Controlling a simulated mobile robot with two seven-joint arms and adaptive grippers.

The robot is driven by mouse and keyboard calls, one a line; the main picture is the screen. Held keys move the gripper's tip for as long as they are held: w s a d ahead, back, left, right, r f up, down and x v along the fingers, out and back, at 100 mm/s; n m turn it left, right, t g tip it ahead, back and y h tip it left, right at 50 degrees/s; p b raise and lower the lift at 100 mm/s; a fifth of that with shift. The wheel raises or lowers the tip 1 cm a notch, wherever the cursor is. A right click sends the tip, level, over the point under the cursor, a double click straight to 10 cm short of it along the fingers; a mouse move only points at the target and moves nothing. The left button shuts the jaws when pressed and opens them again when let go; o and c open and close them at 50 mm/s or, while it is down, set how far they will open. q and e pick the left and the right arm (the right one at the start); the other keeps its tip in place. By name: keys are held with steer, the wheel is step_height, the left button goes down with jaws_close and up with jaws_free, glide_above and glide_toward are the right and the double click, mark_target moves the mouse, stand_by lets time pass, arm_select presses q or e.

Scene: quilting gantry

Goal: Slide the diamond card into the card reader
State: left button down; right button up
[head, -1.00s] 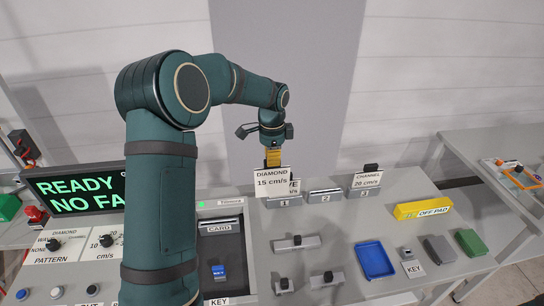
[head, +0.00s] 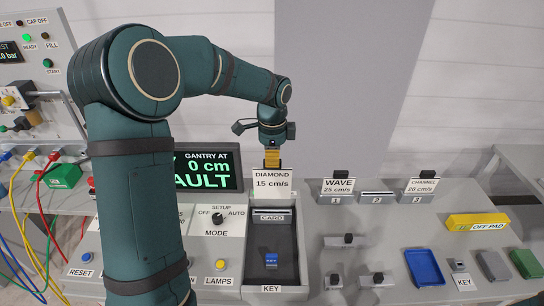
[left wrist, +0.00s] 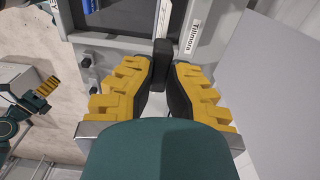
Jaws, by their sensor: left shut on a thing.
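The diamond card (head: 272,184) is a white plate reading DIAMOND 15 cm/s. My left gripper (head: 272,158) is shut on its dark handle and holds it upright, label facing me. In the left wrist view the handle (left wrist: 160,62) sits between the yellow-backed fingers, with the card (left wrist: 163,20) nearly edge-on beyond. The card reader (head: 272,217), labelled CARD, is just below the card in the head view; the gap between them is hard to judge. My right gripper (left wrist: 46,88) shows small at the left of the wrist view; its jaw state is unclear.
The WAVE card (head: 338,184) and CHANNEL card (head: 421,186) stand in holders 1 and 3; holder 2 (head: 377,198) shows no card. The display (head: 208,170) reads FAULT. A blue key-like piece (head: 271,260) lies below the reader. A blue tray (head: 424,267) is at right.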

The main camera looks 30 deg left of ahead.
arm_select(q)
steer(key=b, duration=0.4)
glide_above(272, 190)
steer(key=shift+f, duration=2.75)
steer(key=shift+w+a+f, duration=0.1)
steer(key=shift+w+f, duration=0.05)
steer(key=shift+w, duration=0.05)
steer(key=shift+f+b, duration=1.55)
steer(key=shift+f, duration=1.05)
steer(key=c, duration=1.3)
jaws_free()
steer(key=shift+o, duration=0.2)
steer(key=shift+r, duration=0.1)
step_height(272, 190, up, 12)
steer(key=shift+s, duration=0.15)
